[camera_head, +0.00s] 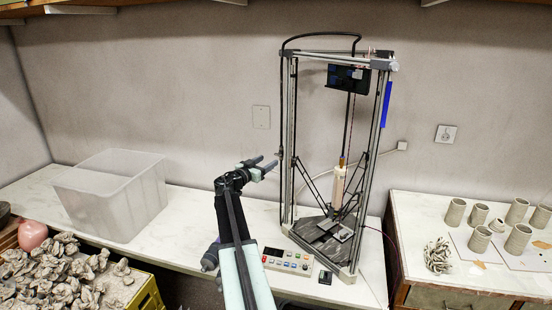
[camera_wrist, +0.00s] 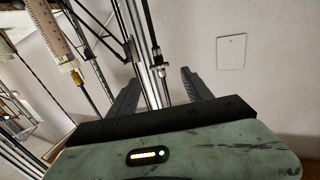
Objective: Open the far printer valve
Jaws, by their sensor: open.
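The delta clay printer (camera_head: 376,150) stands on the white counter, with its tall metal posts and clay syringe (camera_head: 338,188). My gripper (camera_head: 267,162) is open and empty, close to the printer's left post. In the wrist view my gripper (camera_wrist: 160,78) has its fingers spread, with the metal post (camera_wrist: 140,45) and a dark tube with a small metal fitting (camera_wrist: 157,48) showing between them. This fitting may be the valve; I cannot tell its position or whether a finger touches it. In the head view it is too small to make out clearly.
A control box (camera_head: 287,262) with buttons sits in front of the printer. A translucent bin (camera_head: 112,195) stands to the left, near a crate of clay lumps (camera_head: 70,275). Clay cylinders (camera_head: 478,238) stand on the right cabinet. A wall plate (camera_head: 261,117) is behind my gripper.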

